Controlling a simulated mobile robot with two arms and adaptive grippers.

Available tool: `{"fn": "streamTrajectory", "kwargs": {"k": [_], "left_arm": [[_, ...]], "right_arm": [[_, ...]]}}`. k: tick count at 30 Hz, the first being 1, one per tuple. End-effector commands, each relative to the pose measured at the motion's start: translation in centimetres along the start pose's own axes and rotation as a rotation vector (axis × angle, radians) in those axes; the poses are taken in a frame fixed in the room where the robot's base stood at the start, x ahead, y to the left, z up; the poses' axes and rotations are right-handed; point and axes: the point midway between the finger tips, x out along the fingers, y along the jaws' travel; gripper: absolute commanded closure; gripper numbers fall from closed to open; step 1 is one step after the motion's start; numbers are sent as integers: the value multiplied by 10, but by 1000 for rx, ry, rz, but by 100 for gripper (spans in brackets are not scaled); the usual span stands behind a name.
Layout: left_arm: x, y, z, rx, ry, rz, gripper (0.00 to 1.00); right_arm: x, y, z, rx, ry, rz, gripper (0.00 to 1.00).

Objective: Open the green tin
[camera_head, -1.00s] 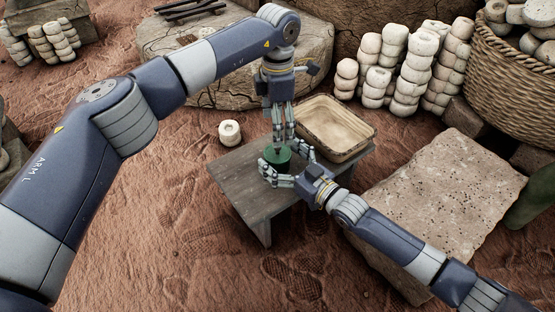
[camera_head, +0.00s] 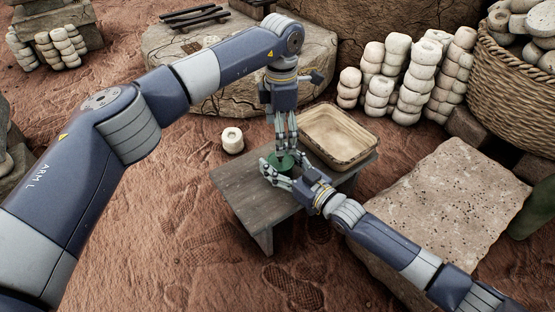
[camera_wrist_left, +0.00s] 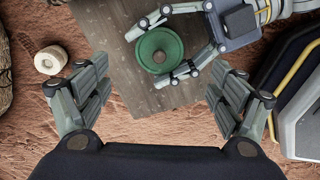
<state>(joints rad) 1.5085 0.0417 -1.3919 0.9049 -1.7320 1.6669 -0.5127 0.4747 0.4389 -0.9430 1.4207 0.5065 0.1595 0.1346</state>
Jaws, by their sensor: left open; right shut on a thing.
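The green tin (camera_head: 279,163) stands upright on a small wooden table. The lid sits on the tin. My right gripper (camera_head: 278,168) is shut on the tin from the side, its fingers on both sides of the body. My left gripper (camera_head: 284,146) points down just above the lid.
The wooden table (camera_head: 237,183) also bears a shallow tan tray (camera_head: 345,140) behind the tin. A pale ring-shaped piece (camera_head: 232,140) lies on the ground left of the table. A flat stone slab (camera_head: 445,195) is at the right. Stacked white pieces (camera_head: 415,75) and a wicker basket (camera_head: 510,85) stand behind.

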Motion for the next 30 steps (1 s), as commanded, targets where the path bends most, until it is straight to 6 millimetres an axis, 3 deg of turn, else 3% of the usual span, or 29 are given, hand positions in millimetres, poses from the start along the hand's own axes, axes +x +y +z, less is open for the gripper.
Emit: {"fn": "streamTrajectory", "kwargs": {"k": [5,17,30], "left_arm": [[-1,-1,-4,192,-10,30,13],[-12,-12,-17,1012,-1,182,13],[-28,-37,-32,1880,131,368,13]], "right_arm": [[0,0,0,0,0,0,82],[0,0,0,0,0,0,82],[0,0,0,0,-1,0,82]]}}
